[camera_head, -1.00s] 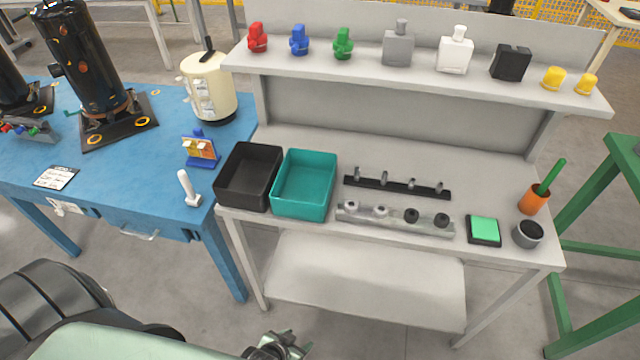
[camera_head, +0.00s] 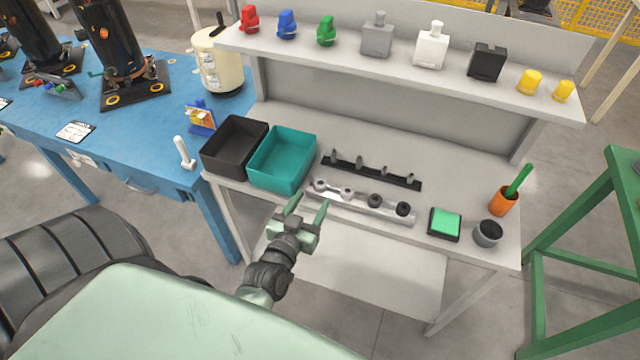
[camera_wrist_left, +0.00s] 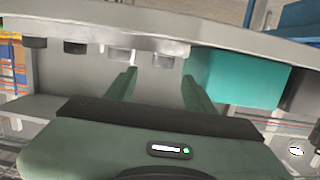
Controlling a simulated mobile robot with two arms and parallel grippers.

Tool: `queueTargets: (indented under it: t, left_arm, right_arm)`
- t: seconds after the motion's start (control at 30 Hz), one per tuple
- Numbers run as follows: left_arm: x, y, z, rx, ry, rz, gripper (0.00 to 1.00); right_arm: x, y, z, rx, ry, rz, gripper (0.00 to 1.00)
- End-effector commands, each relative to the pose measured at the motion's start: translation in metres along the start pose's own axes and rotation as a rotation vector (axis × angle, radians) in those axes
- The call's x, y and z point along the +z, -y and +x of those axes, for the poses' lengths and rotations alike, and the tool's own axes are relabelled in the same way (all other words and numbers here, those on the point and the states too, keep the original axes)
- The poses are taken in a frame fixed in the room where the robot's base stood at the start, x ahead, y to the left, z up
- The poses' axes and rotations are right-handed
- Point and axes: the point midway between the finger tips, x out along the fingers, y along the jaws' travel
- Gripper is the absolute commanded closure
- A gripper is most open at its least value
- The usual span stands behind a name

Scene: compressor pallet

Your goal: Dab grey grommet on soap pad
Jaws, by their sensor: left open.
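The light grey grommets (camera_head: 320,184) sit at the left end of a metal rail (camera_head: 361,207) on the grey bench; dark ones (camera_head: 375,200) sit to their right. The soap pad is a green square in a black tray (camera_head: 445,223), right of the rail. My left gripper (camera_head: 308,205) is open and empty at the bench's front edge, just short of the rail's left end. In the left wrist view the light grommets (camera_wrist_left: 163,61) show beyond and between the open fingers (camera_wrist_left: 160,82). My right gripper is out of view.
A teal bin (camera_head: 283,163) and a black bin (camera_head: 232,147) stand left of the rail. A black strip with pegs (camera_head: 370,172) lies behind it. A dark cup (camera_head: 488,233) and an orange holder (camera_head: 503,201) stand right of the pad. A shelf (camera_head: 400,72) overhangs the back.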

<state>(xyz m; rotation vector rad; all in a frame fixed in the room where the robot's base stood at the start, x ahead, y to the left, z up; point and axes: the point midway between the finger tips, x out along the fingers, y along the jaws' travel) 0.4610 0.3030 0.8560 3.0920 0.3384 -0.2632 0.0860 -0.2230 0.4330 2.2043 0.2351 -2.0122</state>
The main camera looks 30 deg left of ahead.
Motion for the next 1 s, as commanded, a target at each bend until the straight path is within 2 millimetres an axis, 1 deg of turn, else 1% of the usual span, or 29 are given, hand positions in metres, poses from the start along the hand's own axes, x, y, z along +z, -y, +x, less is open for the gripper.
queueTargets:
  t: [0.1, 0.33, 0.5, 0.6, 0.7, 0.9, 0.93, 0.97, 1.0]
  left_arm:
    - [-0.001, 0.005, 0.009, -0.020, -0.023, -0.003, 0.46]
    - [0.002, 0.005, 0.035, -0.020, -0.023, -0.003, 0.46]
    - [0.006, 0.005, 0.062, -0.019, -0.024, -0.004, 0.46]
    - [0.004, 0.005, 0.073, -0.018, -0.022, -0.004, 0.46]
    - [0.002, 0.005, 0.078, -0.018, -0.021, -0.004, 0.46]
    - [0.001, 0.005, 0.078, -0.018, -0.020, -0.002, 0.46]
    - [0.001, 0.005, 0.078, -0.018, -0.020, -0.002, 0.49]
    - [0.001, 0.005, 0.078, -0.018, -0.020, -0.002, 0.57]
    - [0.001, 0.005, 0.078, -0.018, -0.020, -0.002, 0.69]
  right_arm:
    - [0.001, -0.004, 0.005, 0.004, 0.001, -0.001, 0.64]
    - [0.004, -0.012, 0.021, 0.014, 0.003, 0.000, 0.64]
    - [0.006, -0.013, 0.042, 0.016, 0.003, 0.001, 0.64]
    - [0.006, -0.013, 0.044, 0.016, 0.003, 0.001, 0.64]
    - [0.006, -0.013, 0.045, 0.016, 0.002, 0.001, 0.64]
    - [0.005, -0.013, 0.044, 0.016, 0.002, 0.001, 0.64]
    - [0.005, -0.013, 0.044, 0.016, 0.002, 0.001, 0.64]
    - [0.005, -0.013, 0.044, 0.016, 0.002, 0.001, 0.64]
    - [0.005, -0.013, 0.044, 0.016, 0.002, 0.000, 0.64]
